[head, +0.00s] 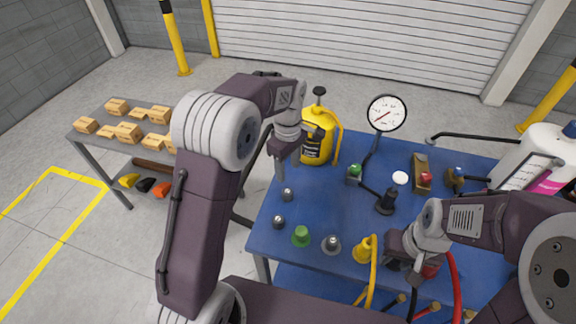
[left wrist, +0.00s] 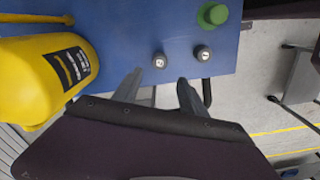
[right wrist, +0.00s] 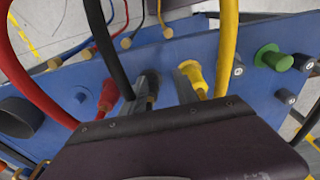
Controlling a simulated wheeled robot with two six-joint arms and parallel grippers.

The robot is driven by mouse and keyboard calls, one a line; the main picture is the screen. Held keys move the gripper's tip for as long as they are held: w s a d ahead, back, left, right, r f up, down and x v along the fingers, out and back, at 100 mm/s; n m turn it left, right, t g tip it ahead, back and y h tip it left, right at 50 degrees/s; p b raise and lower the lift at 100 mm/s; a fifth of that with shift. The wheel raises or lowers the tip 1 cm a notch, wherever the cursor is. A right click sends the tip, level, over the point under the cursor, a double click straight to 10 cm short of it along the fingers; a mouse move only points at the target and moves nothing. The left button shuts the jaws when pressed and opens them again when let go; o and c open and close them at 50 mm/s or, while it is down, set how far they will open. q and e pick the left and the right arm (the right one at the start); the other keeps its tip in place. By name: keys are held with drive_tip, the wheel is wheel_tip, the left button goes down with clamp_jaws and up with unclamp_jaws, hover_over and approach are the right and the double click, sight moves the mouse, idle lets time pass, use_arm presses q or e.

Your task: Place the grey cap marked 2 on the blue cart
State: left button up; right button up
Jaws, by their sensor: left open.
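Two small grey caps stand apart on the blue cart (head: 325,200), one by the left edge (head: 278,222) and one behind it (head: 287,194). In the left wrist view the rear cap (left wrist: 160,60) has a pale mark that looks like a 2. The mark on the other cap (left wrist: 204,53) is too small to read surely. My left gripper (head: 281,165) is open and empty, above the cart behind the caps; its fingers (left wrist: 160,88) are apart and touch neither cap. My right gripper (head: 405,272) is low over the cart's front right; hoses and fittings crowd its fingers (right wrist: 148,88).
A yellow bottle (head: 316,140) and a gauge (head: 387,113) stand behind. A side table (head: 88,142) with boxes is at left.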

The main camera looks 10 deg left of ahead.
use_arm(q)
drive_tip(key=s+a+f+m, duration=0.2)
drive_tip(key=s+m, duration=0.4)
drive_tip(key=s, duration=0.3)
drive_tip(key=s+a+f+m+t, duration=0.1)
drive_tip(key=s+a+f+m, duration=0.1)
drive_tip(key=s+m, duration=0.5)
drive_tip(key=shift+s+a+f, duration=0.3)
drive_tip(key=shift+s+f, duration=0.3)
drive_tip(key=shift+s, duration=0.4)
